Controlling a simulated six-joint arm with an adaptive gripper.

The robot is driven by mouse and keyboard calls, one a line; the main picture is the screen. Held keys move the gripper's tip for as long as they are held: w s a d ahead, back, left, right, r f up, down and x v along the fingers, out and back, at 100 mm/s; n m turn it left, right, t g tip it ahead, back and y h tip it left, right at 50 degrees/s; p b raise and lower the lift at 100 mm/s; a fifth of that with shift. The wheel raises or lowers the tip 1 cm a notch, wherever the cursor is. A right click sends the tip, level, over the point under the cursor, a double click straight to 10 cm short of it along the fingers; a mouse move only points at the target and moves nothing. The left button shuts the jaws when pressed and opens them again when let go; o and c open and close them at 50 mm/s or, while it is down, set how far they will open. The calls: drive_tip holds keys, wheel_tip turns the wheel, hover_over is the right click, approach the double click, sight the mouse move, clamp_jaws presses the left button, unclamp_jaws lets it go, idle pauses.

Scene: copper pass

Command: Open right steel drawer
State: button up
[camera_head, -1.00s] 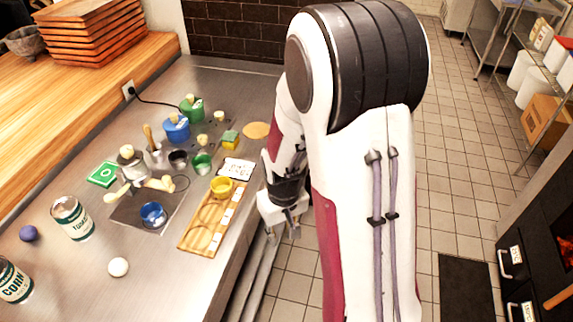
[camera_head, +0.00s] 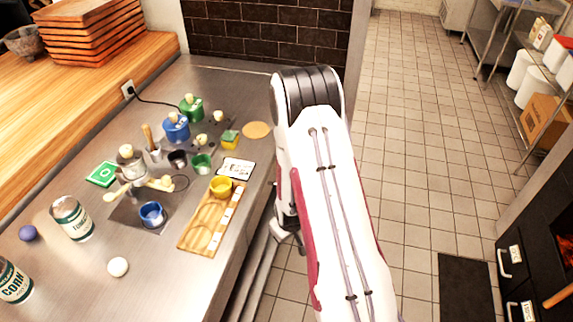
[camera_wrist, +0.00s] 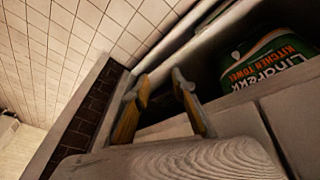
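My gripper (camera_head: 290,238) is low beside the counter's front side, partly hidden by my arm in the head view. In the wrist view its two fingers (camera_wrist: 161,78) stand apart, with no object clearly held between them. The fingertips are close to a pale metal edge of a steel drawer (camera_wrist: 190,38). The drawer's dark inside shows there, with a green and white kitchen towel pack (camera_wrist: 268,62) in it, so this drawer is at least partly open. Whether the fingers touch the drawer or its handle cannot be told.
The steel counter (camera_head: 110,280) holds cans, cups, a wooden tray (camera_head: 187,241) and small items near its front edge. Long metal edges (camera_head: 246,275) run along the counter's front. Tiled floor (camera_head: 420,170) is free to the right. A dark cabinet (camera_head: 520,235) stands at far right.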

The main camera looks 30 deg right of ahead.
drive_tip(key=w+d+f+n+t+h, duration=0.35)
drive_tip(key=w+d+f+t, duration=0.2)
drive_tip(key=f, duration=0.25)
drive_tip(key=w+d+r+n+t+h, duration=0.1)
drive_tip(key=w+r+n+t, duration=0.2)
drive_tip(key=r, duration=0.5)
drive_tip(key=w+d+r+n+t+h, duration=0.1)
drive_tip(key=w+r+n+t, duration=0.2)
drive_tip(key=r+t, duration=0.2)
wheel_tip(320, 180, up, 4)
drive_tip(key=shift+d+f+h, duration=0.25)
drive_tip(key=shift+d+h, duration=0.05)
drive_tip(key=shift+h, duration=0.05)
drive_tip(key=shift+x, duration=3.9)
drive_tip(key=shift+f, duration=0.1)
